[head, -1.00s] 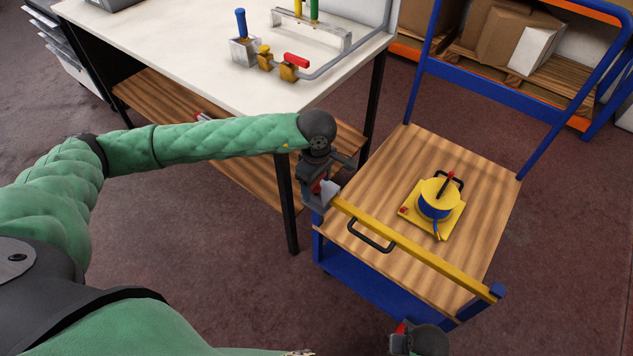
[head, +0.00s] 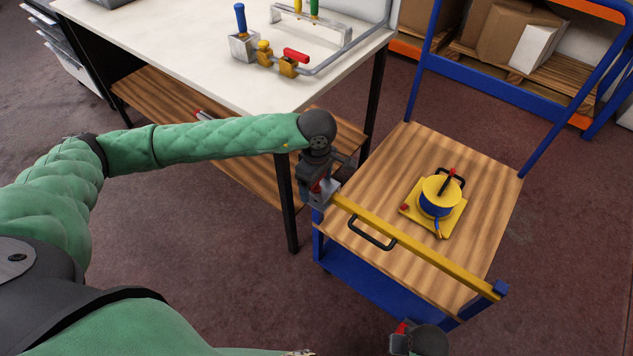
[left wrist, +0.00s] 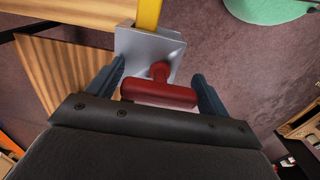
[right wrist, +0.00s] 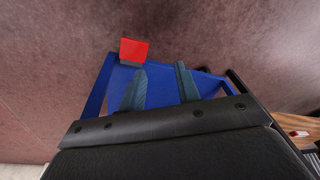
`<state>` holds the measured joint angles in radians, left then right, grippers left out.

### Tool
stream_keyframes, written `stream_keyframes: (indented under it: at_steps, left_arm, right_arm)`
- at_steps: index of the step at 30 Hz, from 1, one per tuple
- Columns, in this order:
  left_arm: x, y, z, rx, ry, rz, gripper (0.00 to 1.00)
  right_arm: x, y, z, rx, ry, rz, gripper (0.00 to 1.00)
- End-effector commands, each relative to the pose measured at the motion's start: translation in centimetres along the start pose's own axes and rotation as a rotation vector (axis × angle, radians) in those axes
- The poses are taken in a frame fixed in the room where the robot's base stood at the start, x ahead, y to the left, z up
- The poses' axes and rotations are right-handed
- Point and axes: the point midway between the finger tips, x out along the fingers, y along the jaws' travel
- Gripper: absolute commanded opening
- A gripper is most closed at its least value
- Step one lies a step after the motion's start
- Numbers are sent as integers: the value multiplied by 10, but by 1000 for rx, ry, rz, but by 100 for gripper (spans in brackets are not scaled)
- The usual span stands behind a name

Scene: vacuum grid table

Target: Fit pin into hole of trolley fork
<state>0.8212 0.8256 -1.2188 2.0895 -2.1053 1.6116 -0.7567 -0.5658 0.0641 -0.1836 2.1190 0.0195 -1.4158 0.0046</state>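The pin's red T-shaped handle (left wrist: 158,93) lies between the fingertips of my left gripper (left wrist: 160,82), which are spread wide beside its ends. Its short stem points to the grey metal fork (left wrist: 150,48) at the near left corner of the trolley (head: 400,150). The hole and the pin's tip are hidden, so I cannot tell how deep the pin sits. In the head view, my left gripper (head: 318,188) is at this fork, covering most of it. My right gripper (right wrist: 160,85) is apart from the pin with nothing between its fingers, low by the trolley's near side.
A yellow bar (head: 420,245) runs from the fork along the trolley's near edge to a blue post (head: 501,289). A yellow and blue device (head: 437,205) stands on the wooden deck. A white table (head: 200,60) stands at left. A red block (right wrist: 133,50) shows beyond my right gripper.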

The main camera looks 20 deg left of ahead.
Motion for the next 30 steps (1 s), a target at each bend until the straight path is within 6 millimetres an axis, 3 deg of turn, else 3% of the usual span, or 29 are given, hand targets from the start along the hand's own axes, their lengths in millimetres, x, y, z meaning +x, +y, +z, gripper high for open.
stream_keyframes:
  at_steps: [2,14,20,30]
  left_arm:
    - [0,0,0,0,0,0,93]
    - [0,0,0,0,0,0,93]
    - [0,0,0,0,0,0,93]
    - [0,0,0,0,0,0,93]
  right_arm:
    - [0,0,0,0,0,0,33]
    - [-5,-4,-2,-3,12,-7,33]
    - [-26,-22,-12,-18,64,-40,33]
    - [-78,-62,-32,-47,183,-122,33]
